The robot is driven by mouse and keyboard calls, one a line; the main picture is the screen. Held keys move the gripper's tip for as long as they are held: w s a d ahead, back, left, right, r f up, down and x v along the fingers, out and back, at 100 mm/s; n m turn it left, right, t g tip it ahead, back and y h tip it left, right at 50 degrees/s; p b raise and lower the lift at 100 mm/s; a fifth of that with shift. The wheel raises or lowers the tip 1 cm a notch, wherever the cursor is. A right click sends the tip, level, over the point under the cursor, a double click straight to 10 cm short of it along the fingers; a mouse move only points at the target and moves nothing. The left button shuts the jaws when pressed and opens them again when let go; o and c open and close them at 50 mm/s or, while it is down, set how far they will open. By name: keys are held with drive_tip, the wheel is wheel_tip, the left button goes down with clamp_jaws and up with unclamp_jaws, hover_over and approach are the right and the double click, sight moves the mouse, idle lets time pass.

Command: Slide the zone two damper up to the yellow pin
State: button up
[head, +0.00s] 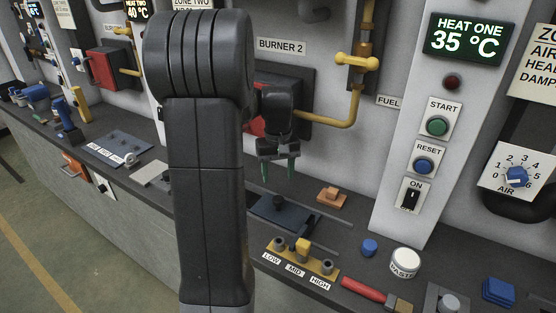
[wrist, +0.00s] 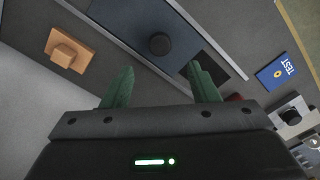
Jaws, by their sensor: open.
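The damper appears to be a dark blue-grey plate with a round black knob (head: 278,203), lying on the counter below Burner 2. In the wrist view the knob (wrist: 160,44) sits on the plate (wrist: 178,22) between two pale rails. My gripper (head: 278,174) is open and empty above the plate. Its two green fingertips (wrist: 160,82) point down, one toward each side of the knob, apart from it. No zone label on the plate is readable.
An orange block (head: 331,197) lies right of the plate. A blue TEST card (wrist: 277,73) shows in the wrist view. A yellow pipe (head: 335,121) and the burner wall stand behind.

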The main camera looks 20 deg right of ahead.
wheel_tip(320, 180, up, 5)
hover_over(275, 197)
drive_tip(key=shift+s+d, duration=0.3)
drive_tip(key=shift+s, duration=0.1)
drive_tip(key=shift+f, duration=0.1)
wheel_tip(275, 197, down, 13)
drive_tip(key=shift+f, duration=0.2)
drive_tip(key=shift+w+a+f+p, duration=0.1)
drive_tip(key=shift+w+f+p, duration=0.05)
drive_tip(key=shift+p, duration=0.15)
drive_tip(key=shift+w+a, duration=0.2)
drive_tip(key=shift+w, duration=0.05)
